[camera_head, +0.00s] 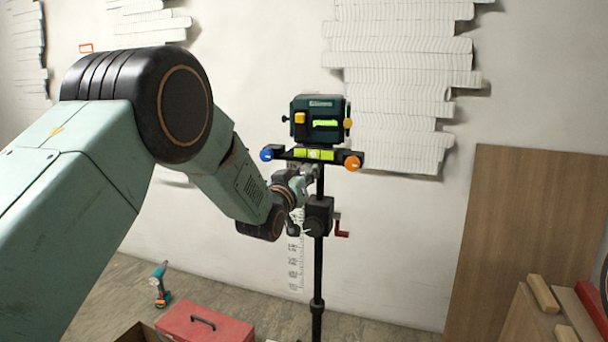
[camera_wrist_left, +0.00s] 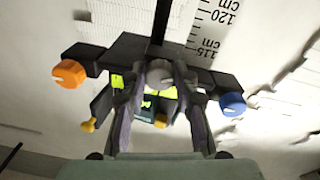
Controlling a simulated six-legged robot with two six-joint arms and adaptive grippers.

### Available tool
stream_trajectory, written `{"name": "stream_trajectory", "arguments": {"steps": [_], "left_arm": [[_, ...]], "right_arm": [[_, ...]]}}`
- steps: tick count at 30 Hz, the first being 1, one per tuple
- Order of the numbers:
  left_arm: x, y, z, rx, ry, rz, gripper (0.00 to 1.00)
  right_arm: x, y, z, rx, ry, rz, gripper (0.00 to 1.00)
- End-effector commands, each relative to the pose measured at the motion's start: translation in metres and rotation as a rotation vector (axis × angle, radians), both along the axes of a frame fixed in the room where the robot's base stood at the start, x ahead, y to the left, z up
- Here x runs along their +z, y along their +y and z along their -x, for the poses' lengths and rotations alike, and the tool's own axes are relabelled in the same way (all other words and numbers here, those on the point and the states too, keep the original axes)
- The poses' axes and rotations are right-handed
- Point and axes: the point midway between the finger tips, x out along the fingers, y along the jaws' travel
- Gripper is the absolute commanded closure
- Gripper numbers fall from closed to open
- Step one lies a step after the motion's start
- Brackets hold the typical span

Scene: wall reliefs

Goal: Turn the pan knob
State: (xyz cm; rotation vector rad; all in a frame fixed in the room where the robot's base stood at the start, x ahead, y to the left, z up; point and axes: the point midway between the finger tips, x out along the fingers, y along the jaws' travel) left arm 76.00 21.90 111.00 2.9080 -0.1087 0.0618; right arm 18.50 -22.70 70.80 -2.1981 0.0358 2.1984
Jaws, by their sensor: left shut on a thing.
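A dark green laser level (camera_head: 320,122) stands on a black mount with a yellow-green bubble level (camera_head: 306,154), a blue knob (camera_head: 266,154) and an orange knob (camera_head: 352,163). The mount sits on a black pole (camera_head: 318,270). My left gripper (camera_head: 303,178) is just below the mount, at its front. In the left wrist view my left gripper (camera_wrist_left: 160,80) has its two fingers closed around a grey rounded knob (camera_wrist_left: 160,72) under the mount. The blue knob (camera_wrist_left: 232,104) and orange knob (camera_wrist_left: 69,74) are to either side, apart from the fingers. My right gripper is not in view.
A red toolbox (camera_head: 205,322) and a teal drill (camera_head: 160,284) are on the floor. A wooden panel (camera_head: 520,235) leans on the right wall. White wall reliefs (camera_head: 400,75) hang behind.

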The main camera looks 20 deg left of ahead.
Motion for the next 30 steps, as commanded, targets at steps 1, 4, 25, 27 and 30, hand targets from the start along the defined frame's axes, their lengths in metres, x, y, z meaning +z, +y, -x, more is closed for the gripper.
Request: {"name": "stream_trajectory", "arguments": {"steps": [1, 4, 25, 27, 30], "left_arm": [[0.0009, -0.0005, -0.0002, 0.000, -0.001, 0.039, 1.00], [0.0009, -0.0007, -0.0002, -0.001, 0.002, 0.118, 1.00], [0.0016, -0.0005, -0.0003, 0.000, 0.009, 0.364, 1.00], [0.0017, -0.0005, -0.0003, 0.000, 0.009, 0.366, 1.00], [0.0018, -0.0004, -0.0003, 0.000, 0.009, 0.366, 1.00]], "right_arm": [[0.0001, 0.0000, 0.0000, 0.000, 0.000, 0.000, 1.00], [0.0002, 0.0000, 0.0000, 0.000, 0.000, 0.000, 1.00], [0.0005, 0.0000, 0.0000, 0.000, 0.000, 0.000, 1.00], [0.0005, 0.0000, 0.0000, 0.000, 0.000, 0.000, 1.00], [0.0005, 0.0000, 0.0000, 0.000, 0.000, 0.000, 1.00]]}}
